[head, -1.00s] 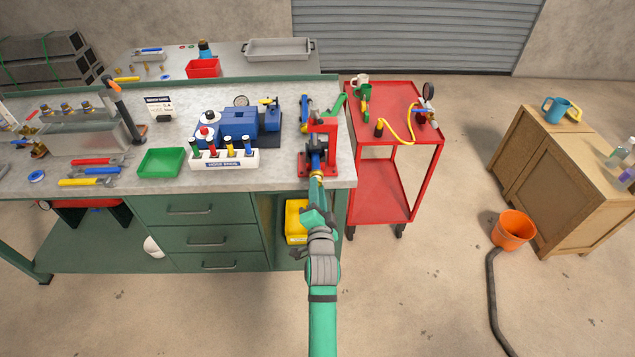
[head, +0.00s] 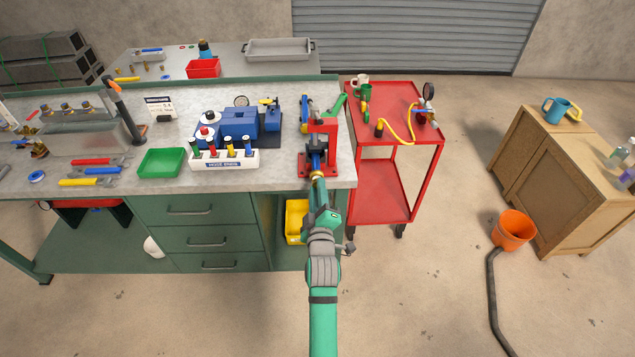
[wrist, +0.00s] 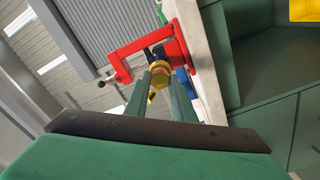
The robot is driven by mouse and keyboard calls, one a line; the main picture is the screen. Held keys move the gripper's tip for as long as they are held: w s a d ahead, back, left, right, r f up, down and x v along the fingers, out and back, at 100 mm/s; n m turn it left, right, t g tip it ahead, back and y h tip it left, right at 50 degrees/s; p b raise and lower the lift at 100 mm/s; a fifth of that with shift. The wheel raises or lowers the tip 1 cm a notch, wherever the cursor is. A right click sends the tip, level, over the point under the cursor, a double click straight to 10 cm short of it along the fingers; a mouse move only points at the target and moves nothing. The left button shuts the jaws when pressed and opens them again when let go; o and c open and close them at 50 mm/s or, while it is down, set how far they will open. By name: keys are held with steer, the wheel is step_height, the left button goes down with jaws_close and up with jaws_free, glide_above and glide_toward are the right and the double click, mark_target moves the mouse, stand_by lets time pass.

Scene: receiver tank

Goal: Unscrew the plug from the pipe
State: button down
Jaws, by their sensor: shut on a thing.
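The brass plug (wrist: 158,75) sits at the near end of the pipe, and my gripper's two fingers close around it in the wrist view. In the head view the plug (head: 317,176) shows as a small gold spot at my fingertips. My gripper (head: 319,187) is shut on the plug at the bench's front edge. The dark blue pipe (head: 315,160) is held in a red vise (head: 322,130) on the bench. The vise also shows in the wrist view (wrist: 176,48). The threads between plug and pipe are too small to make out.
The workbench (head: 275,178) has a green tray (head: 161,162) and a rack of bottles (head: 224,159) left of the vise. A red cart (head: 392,148) stands close on the right. A yellow bin (head: 295,222) sits under the bench beside my arm. Open floor lies in front.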

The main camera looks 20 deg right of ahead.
steer(key=s+a+n, duration=0.1)
steer(key=s+n, duration=0.4)
steer(key=shift+s+a, duration=0.35)
steer(key=shift+s, duration=0.05)
stand_by(0.8)
